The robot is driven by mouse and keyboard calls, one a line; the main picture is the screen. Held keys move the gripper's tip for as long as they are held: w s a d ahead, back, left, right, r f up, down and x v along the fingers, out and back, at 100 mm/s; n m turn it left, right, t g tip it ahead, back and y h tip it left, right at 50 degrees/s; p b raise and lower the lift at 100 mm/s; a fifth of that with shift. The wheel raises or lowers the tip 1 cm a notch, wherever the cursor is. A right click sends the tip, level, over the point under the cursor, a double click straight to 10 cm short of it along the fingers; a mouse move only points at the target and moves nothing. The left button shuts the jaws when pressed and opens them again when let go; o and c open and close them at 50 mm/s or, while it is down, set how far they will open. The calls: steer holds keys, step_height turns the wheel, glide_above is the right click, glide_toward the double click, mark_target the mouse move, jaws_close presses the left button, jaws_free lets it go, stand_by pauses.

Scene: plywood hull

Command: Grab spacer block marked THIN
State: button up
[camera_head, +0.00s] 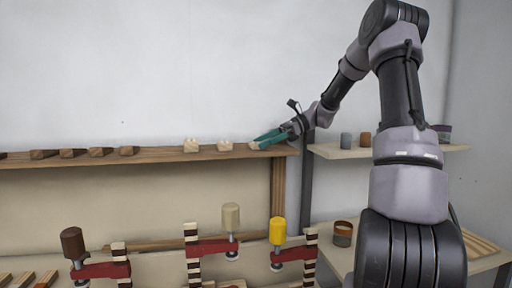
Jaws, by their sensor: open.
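Three pale wooden blocks stand on the long wooden shelf (165,154): a left one (191,145), a middle one (224,145) and a right one (254,146). Several darker wooden blocks (99,152) sit further left on the same shelf. Any lettering is too small to read, so I cannot tell which block is marked THIN. My gripper (262,140), with teal fingers, is open at the right end of the shelf. Its fingertips are at the right pale block and partly cover it; I cannot tell whether they touch it.
Clamps with red bodies and brown, cream and yellow handles (277,231) stand below the shelf. A side shelf (345,153) at right holds small cups (346,140). A tin (342,234) stands lower right. The wall above the long shelf is clear.

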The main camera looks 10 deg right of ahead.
steer(key=shift+a, duration=0.15)
steer(key=c, duration=1)
